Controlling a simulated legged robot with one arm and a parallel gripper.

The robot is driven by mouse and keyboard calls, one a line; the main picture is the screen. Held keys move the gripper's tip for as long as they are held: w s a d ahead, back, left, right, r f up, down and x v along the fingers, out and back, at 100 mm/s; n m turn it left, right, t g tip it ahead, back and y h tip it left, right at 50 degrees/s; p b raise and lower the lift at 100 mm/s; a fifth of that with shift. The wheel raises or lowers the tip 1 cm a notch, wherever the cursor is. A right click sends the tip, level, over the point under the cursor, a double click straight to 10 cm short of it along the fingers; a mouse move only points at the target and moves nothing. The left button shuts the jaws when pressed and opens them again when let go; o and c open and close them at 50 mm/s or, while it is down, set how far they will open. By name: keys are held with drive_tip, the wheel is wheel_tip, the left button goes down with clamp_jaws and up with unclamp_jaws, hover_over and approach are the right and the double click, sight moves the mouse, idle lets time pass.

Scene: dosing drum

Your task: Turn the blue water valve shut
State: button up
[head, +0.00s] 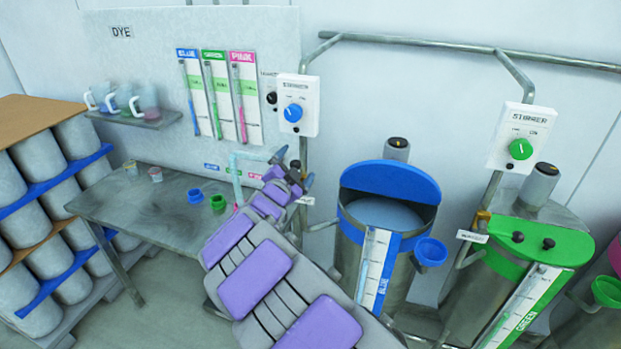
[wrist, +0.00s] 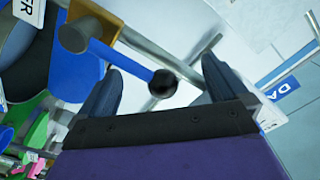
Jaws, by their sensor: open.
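I cannot tell whether either finger touches the lever. In the head view my gripper (head: 289,162) is at the end of my purple-padded arm, left of the blue drum (head: 350,233). The valve is not clear there, hidden by my arm or too small.
A grey table (head: 150,210) with blue and green cups stands left of my arm. The green drum (head: 505,265) stands right of the blue one. Crossing pipes (wrist: 190,65) run behind the lever.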

drive_tip(key=shift+s+d+f+b, duration=0.1)
drive_tip(key=shift+d+f+b, duration=0.2)
drive_tip(key=shift+f+b, duration=0.1)
drive_tip(key=shift+d, duration=0.15)
drive_tip(key=s+d+f+b, duration=0.3)
drive_tip(key=d+f+b, duration=0.4)
drive_tip(key=f+b, duration=0.2)
drive_tip(key=shift+d+f+b, duration=0.15)
drive_tip(key=shift+d+b, duration=0.15)
drive_tip(key=shift+b, duration=1.1)
idle(0.9)
drive_tip(key=shift+w+a+r+p, duration=0.2)
drive_tip(key=shift+a+r+p, duration=0.35)
drive_tip(key=shift+p, duration=0.3)
